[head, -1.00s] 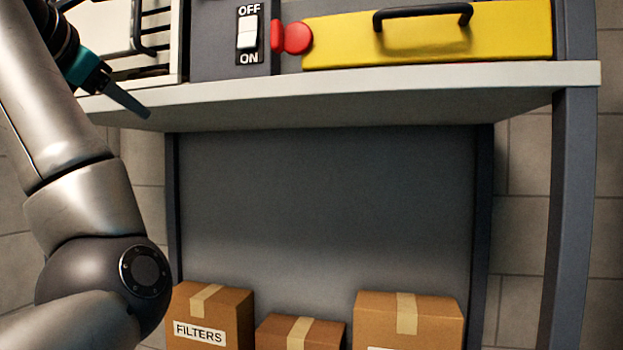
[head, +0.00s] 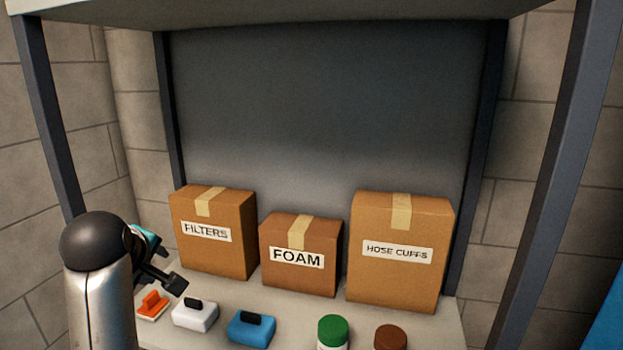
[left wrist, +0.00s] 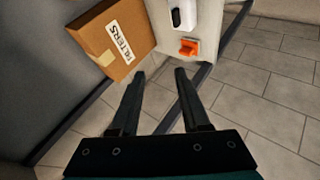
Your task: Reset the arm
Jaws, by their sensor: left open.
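My left gripper (head: 166,280) is at the lower left of the head view, beside the left end of the lower shelf, partly hidden by my own arm. In the left wrist view its two dark fingers (left wrist: 158,85) are spread apart with nothing between them. My right gripper is not in view.
Cardboard boxes marked FILTERS (head: 214,250), FOAM (head: 300,270) and HOSE CUFFS (head: 398,270) stand along the back of the shelf. A green-lidded jar (head: 333,330) and a brown-lidded jar (head: 390,338) stand in front. Dark posts (head: 50,130) flank the shelf.

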